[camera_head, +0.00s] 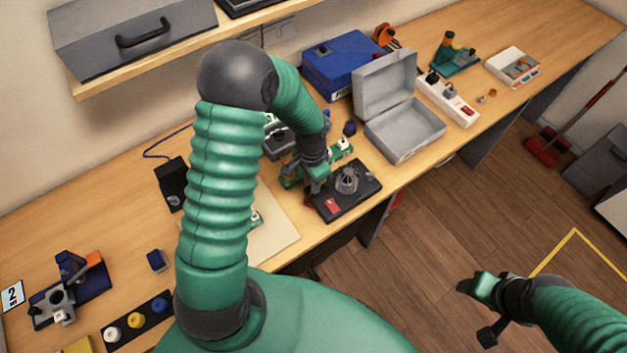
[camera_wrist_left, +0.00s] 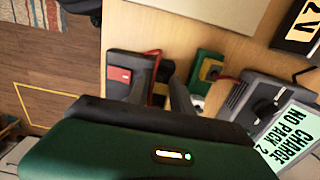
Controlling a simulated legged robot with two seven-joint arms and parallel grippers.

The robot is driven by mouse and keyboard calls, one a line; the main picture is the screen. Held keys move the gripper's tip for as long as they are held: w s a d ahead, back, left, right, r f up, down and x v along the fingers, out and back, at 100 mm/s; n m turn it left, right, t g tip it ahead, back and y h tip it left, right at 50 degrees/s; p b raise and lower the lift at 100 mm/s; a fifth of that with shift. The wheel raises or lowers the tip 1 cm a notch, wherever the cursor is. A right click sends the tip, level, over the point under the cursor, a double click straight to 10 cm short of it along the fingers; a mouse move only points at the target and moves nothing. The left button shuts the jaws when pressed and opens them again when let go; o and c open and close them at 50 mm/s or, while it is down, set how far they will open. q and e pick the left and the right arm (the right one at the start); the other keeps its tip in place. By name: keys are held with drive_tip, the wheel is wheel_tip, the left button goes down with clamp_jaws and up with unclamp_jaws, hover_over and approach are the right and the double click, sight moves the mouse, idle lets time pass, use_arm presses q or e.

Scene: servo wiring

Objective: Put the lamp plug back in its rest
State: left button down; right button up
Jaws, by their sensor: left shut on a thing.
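My left gripper (camera_head: 308,190) reaches down at the left edge of a black base (camera_head: 362,199) with a red label and a grey ribbed cone. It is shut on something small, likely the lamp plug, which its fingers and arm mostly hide. In the left wrist view the fingers (camera_wrist_left: 172,92) stand between the black base (camera_wrist_left: 120,88) and a green and yellow block (camera_wrist_left: 208,68). A red lead (camera_wrist_left: 155,58) runs beside the fingers. I cannot tell where the plug's rest is. My right gripper (camera_head: 486,305) hangs over the floor, away from the bench; its jaws are unclear.
An open grey case (camera_head: 400,130) stands right of the black base, with a blue box (camera_head: 342,65) behind it. A grey charger (camera_wrist_left: 262,105) with a "CHARGE NO PACK 2" sign is near the left gripper. A pale mat (camera_head: 275,228) lies left of it.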

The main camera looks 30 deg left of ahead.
use_arm(q)
drive_tip(key=shift+d, duration=0.15)
drive_tip(key=shift+f, duration=0.2)
drive_tip(key=shift+f+b, duration=0.3)
drive_tip(key=shift+b, duration=0.1)
drive_tip(key=shift+f, duration=0.35)
drive_tip(key=c, duration=1.1)
unclamp_jaws()
drive_tip(key=shift+o, duration=0.2)
drive_tip(key=shift+r, duration=0.1)
wheel_tip(320, 180, up, 16)
drive_tip(key=b, duration=0.1)
drive_tip(key=shift+r+b, duration=0.25)
drive_tip(key=shift+b, duration=0.05)
